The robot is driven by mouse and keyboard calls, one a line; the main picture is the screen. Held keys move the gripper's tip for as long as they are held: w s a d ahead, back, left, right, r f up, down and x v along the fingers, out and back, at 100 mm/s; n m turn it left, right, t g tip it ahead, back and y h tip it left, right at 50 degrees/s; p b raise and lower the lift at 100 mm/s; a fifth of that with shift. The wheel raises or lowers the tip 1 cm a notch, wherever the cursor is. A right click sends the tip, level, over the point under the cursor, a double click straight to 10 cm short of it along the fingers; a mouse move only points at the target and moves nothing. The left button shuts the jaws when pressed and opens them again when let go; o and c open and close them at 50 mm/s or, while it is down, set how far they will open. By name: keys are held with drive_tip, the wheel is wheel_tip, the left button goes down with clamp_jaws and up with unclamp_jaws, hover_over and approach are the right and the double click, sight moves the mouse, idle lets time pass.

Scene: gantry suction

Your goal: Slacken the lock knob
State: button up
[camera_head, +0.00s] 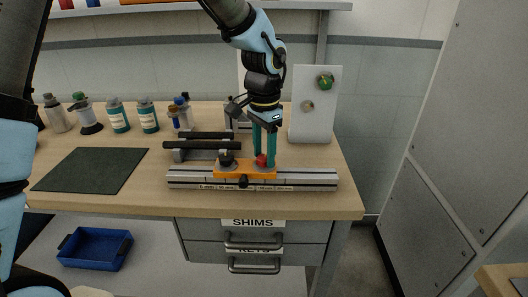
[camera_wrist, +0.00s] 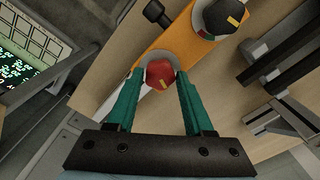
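An orange carriage (camera_head: 233,172) sits on a silver rail (camera_head: 312,180) on the bench. It carries a red knob (camera_head: 262,161) on its right and a black knob (camera_head: 227,159) on its left; a small black knob (camera_head: 243,181) sticks out in front. In the wrist view the red knob (camera_wrist: 160,74) has a yellow mark, and the black dial (camera_wrist: 220,16) shows coloured marks. My gripper (camera_head: 265,154) points down with its two green fingers on either side of the red knob. The fingertips are close to its sides; I cannot tell whether they press on it. No label names the lock knob.
Black bars (camera_head: 205,146) stand behind the rail, left of my gripper. A white panel (camera_head: 314,104) with a green knob stands behind to the right. Several bottles (camera_head: 118,116) stand at the back left. A dark green mat (camera_head: 92,169) lies bare at the left.

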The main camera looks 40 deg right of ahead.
sight(264, 157)
drive_tip(key=o, duration=0.4)
drive_tip(key=shift+c, duration=0.2)
drive_tip(key=shift+r, duration=0.1)
wheel_tip(264, 157, up, 11)
drive_tip(key=b, duration=0.1)
drive_tip(key=shift+f+b, duration=0.2)
drive_tip(key=shift+b, duration=0.2)
